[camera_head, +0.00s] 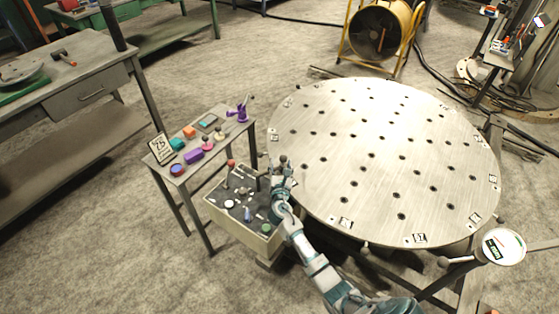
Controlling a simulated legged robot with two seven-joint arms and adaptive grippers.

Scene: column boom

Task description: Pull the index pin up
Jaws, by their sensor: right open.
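A large round metal plate (385,160) with rows of dark holes and small number tags on its rim fills the right half of the view. At its left edge a small dark round knob (283,159) stands up; it looks like the top of the index pin, but it is too small to be sure. My right gripper (282,172) is at this edge, just below the knob in the picture. It is open, and its fingers partly hide the knob's lower part. I cannot tell whether they touch it. My left gripper is not in view.
A grey tray box (240,233) with small parts lies left of my right forearm. A small table (171,181) with colored blocks and a purple pitcher (239,111) stands behind it. A round gauge (503,247) is at the lower right.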

